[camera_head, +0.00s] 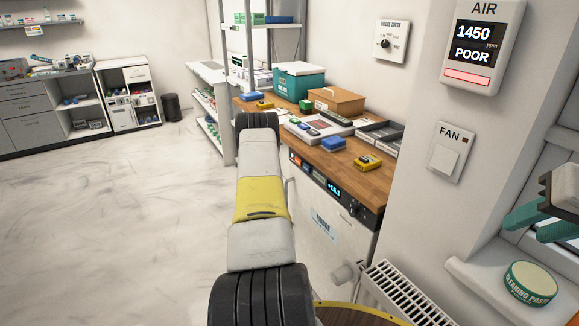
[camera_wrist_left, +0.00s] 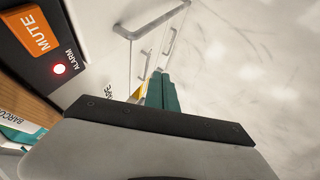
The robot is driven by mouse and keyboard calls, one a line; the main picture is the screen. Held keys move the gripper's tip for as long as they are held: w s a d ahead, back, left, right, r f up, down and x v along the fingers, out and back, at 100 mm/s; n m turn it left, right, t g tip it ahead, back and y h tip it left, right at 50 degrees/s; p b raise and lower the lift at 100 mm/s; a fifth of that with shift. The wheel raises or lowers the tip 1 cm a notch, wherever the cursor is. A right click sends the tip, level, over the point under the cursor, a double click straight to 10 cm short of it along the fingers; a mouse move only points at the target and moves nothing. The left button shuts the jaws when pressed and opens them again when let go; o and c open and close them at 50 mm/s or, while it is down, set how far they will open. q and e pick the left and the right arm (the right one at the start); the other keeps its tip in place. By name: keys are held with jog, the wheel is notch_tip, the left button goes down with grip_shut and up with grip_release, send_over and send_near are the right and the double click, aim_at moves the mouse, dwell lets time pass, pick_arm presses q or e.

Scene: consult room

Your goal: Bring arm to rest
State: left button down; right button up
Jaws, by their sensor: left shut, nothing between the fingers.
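My left arm (camera_head: 262,200), white with a yellow band and black ribbed joints, reaches forward from the bottom middle of the head view. Its gripper is hidden there behind the arm. In the left wrist view the teal fingers of my left gripper (camera_wrist_left: 162,92) are together, with nothing between them. They are beside a white cabinet front with metal handles (camera_wrist_left: 150,20). My right gripper (camera_head: 535,222) is at the right edge of the head view, partly cut off, above the window sill.
A wooden counter (camera_head: 375,182) with a teal box (camera_head: 299,82), blue and yellow items and trays lies right of my left arm. A radiator (camera_head: 400,297) and a cleaning paste tin (camera_head: 530,284) are at lower right. An orange MUTE button (camera_wrist_left: 32,30) shows in the wrist view. Floor at left is clear.

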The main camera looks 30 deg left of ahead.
pick_arm(q)
jog(key=s+d+r+m+h, duration=0.1)
jog(key=d+r+m, duration=0.1)
jog(key=d+r, duration=0.7)
jog(key=s+d+r+m+h, duration=0.1)
jog(key=d+r, duration=0.4)
jog(key=r, duration=0.8)
jog(key=s+d+r+m+h, duration=0.1)
jog(key=s+d+r+m, duration=0.1)
jog(key=s+d+r, duration=0.45)
jog(key=s+d+r+m+h, duration=0.1)
jog(key=s+d+r+m, duration=0.15)
jog(key=d+r, duration=0.65)
jog(key=s+d+r+m+h, duration=0.1)
jog(key=s+d+r+m, duration=0.15)
jog(key=s+d, duration=0.5)
jog(key=s+d+r+m, duration=0.1)
jog(key=s+d+r, duration=0.2)
jog(key=s+d, duration=0.45)
jog(key=s+d+f+m, duration=0.2)
jog(key=s+m, duration=0.1)
jog(key=s, duration=1.3)
jog(key=shift+s+d+f+g, duration=0.15)
jog(key=shift+s+f+g, duration=0.15)
